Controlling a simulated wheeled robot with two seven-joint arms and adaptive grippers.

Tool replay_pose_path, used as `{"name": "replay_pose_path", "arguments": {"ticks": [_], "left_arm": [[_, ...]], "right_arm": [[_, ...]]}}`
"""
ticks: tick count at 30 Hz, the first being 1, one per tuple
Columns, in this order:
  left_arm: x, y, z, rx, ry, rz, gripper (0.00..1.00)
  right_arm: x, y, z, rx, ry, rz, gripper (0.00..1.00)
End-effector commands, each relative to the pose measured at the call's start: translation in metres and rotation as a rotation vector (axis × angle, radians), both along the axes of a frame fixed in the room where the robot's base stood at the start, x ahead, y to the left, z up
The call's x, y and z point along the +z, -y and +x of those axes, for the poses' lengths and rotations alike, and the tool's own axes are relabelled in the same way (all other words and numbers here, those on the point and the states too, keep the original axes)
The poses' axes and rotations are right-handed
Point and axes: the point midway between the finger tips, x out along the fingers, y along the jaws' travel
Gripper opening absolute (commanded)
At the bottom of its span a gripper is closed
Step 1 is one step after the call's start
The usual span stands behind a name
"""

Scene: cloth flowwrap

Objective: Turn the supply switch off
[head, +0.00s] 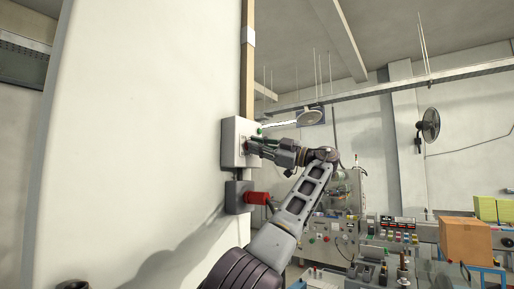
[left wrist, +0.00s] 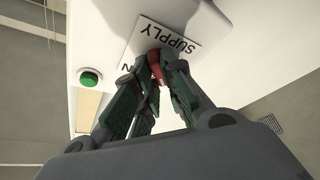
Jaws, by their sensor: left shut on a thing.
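The supply switch box (head: 232,130) is a light grey box on the side of a white wall or column. In the left wrist view the box (left wrist: 200,15) carries a white plate (left wrist: 183,38) lettered SUPPLY. A red switch handle (left wrist: 155,64) stands out at the plate, and my left gripper (left wrist: 158,75) is shut on it. The fingers hide part of the handle and of the lettering. In the head view my left gripper (head: 262,148) reaches the front of the box from the right. My right gripper is in neither view.
A green button (left wrist: 89,78) sits on the box beside the plate. A grey socket with a red plug (head: 257,198) is below the box, close to my left arm. Machinery (head: 340,210), a cardboard box (head: 465,240) and a wall fan (head: 429,125) stand farther right.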

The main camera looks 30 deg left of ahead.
Motion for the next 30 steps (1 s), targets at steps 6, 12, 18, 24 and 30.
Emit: {"name": "replay_pose_path", "arguments": {"ticks": [6, 12, 18, 24, 30], "left_arm": [[-0.0022, 0.0003, 0.0004, 0.001, 0.002, -0.004, 0.00], [-0.0023, 0.0002, 0.0004, 0.001, 0.002, -0.004, 0.19], [-0.0013, 0.0001, 0.0002, 0.001, 0.002, -0.003, 0.33], [-0.0006, -0.0001, -0.0001, 0.000, 0.002, -0.002, 0.33], [-0.0003, -0.0001, -0.0001, 0.000, 0.002, -0.002, 0.33]], "right_arm": [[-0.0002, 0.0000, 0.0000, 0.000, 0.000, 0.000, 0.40], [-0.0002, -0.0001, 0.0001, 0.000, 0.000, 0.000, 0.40], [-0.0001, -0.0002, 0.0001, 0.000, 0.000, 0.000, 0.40], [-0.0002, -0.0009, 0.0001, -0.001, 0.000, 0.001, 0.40], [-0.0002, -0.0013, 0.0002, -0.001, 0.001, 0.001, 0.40]]}}
